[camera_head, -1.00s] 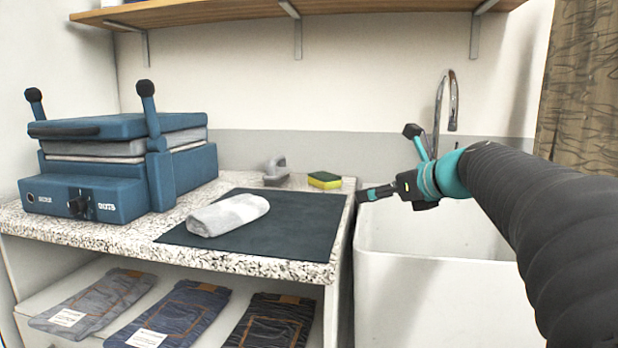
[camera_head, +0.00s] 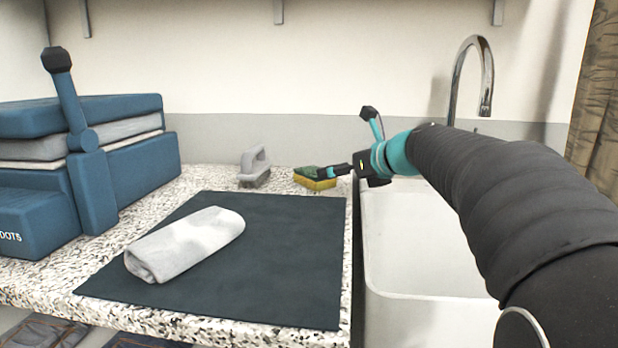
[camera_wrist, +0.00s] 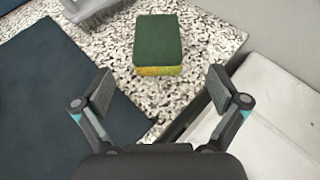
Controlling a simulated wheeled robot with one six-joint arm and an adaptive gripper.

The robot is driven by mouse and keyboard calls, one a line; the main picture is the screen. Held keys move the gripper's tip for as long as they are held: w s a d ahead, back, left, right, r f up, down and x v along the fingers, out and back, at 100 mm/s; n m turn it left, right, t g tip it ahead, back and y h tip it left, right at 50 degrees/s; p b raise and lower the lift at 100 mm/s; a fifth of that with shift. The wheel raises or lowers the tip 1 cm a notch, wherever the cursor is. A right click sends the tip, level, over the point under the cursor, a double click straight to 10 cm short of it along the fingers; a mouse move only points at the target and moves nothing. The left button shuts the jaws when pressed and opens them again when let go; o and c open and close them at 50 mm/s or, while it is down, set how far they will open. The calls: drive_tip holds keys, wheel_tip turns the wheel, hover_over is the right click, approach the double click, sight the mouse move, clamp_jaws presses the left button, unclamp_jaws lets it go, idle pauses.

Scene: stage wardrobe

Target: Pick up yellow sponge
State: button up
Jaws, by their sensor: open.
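The yellow sponge (camera_head: 318,184) with a dark green top lies on the speckled counter near its right edge, beyond the dark mat. It also shows in the wrist view (camera_wrist: 158,46), green side up, with a yellow edge facing me. My gripper (camera_head: 338,171) reaches in from the right at the sponge and hides part of it in the head view. In the wrist view my gripper (camera_wrist: 160,90) is open and empty. The sponge lies ahead of the fingertips, roughly centred between them, and does not appear to be between the pads.
A grey brush (camera_head: 255,168) stands left of the sponge. A rolled light towel (camera_head: 187,244) lies on the dark mat (camera_head: 290,260). A blue press (camera_head: 95,165) is at left. A white sink (camera_head: 420,240) with a tall faucet (camera_head: 487,75) is at right. Bare counter surrounds the sponge.

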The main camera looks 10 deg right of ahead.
sight(316, 174)
drive_tip(key=x, duration=0.9)
drive_tip(key=shift+s+a+r, duration=0.1)
drive_tip(key=shift+a+r, duration=0.05)
drive_tip(key=shift+a, duration=0.05)
drive_tip(key=c, duration=0.9)
drive_tip(key=shift+o, duration=0.2)
drive_tip(key=shift+r, duration=0.1)
